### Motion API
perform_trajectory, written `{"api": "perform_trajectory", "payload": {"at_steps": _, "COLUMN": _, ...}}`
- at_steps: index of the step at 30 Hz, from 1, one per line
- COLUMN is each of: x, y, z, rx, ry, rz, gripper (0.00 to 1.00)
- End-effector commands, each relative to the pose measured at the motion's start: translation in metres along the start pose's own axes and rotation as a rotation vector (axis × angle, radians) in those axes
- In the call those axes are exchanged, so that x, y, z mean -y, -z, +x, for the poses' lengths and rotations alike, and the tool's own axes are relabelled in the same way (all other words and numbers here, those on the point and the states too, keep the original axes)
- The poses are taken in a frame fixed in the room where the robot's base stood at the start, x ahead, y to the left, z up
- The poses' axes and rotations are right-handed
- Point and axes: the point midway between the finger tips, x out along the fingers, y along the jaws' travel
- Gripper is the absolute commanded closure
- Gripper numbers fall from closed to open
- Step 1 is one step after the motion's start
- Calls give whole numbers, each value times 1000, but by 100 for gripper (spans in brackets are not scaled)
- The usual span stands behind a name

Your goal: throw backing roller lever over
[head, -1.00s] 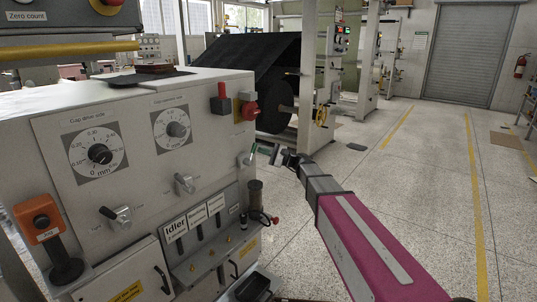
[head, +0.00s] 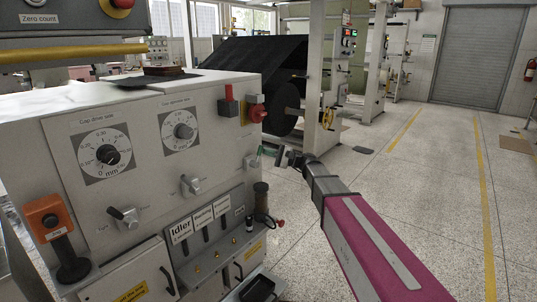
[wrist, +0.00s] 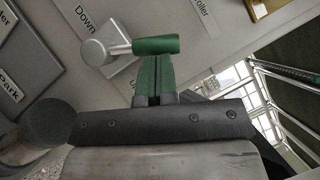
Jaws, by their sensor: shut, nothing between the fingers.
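The backing roller lever (wrist: 98,50) has a round metal hub and a thin rod ending in a green cylindrical grip (wrist: 157,45). In the wrist view it lies across the top centre, beside a "Down" label and a partly hidden label ending in "oller". In the head view the lever (head: 251,161) is at the right end of the machine's front panel. My gripper (wrist: 154,60) is shut and empty, its green fingers pointing at the grip with their tips right at it. I cannot tell whether they touch. In the head view my gripper (head: 280,155) is just right of the lever.
The grey panel (head: 140,190) carries two gap dials, metal levers (head: 191,185) and a red knob (head: 257,113). An orange button box (head: 47,218) is at left. In the wrist view a dark round knob (wrist: 48,123) is at lower left. Open floor (head: 430,190) lies to the right.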

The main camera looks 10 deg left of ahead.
Motion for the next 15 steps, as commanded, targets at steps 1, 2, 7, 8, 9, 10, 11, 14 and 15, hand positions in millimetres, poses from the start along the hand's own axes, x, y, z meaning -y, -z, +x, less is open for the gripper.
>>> {"api": "perform_trajectory", "payload": {"at_steps": 1, "x": 0, "y": -1, "z": 1, "rx": 2, "ry": -6, "rz": -7, "gripper": 100}}
{"api": "perform_trajectory", "payload": {"at_steps": 2, "x": 0, "y": -2, "z": 1, "rx": 2, "ry": -10, "rz": -13, "gripper": 100}}
{"api": "perform_trajectory", "payload": {"at_steps": 7, "x": 3, "y": -6, "z": 3, "rx": 2, "ry": -46, "rz": -66, "gripper": 100}}
{"api": "perform_trajectory", "payload": {"at_steps": 8, "x": 4, "y": -7, "z": 4, "rx": 3, "ry": -54, "rz": -80, "gripper": 100}}
{"api": "perform_trajectory", "payload": {"at_steps": 9, "x": 4, "y": -8, "z": 5, "rx": 3, "ry": -68, "rz": -101, "gripper": 100}}
{"api": "perform_trajectory", "payload": {"at_steps": 10, "x": 5, "y": -10, "z": 6, "rx": 3, "ry": -80, "rz": -118, "gripper": 100}}
{"api": "perform_trajectory", "payload": {"at_steps": 11, "x": 5, "y": -11, "z": 7, "rx": 3, "ry": -91, "rz": -137, "gripper": 100}}
{"api": "perform_trajectory", "payload": {"at_steps": 14, "x": 7, "y": -16, "z": 10, "rx": 3, "ry": -141, "rz": -209, "gripper": 100}}
{"api": "perform_trajectory", "payload": {"at_steps": 15, "x": 8, "y": -19, "z": 12, "rx": 3, "ry": -162, "rz": -242, "gripper": 100}}
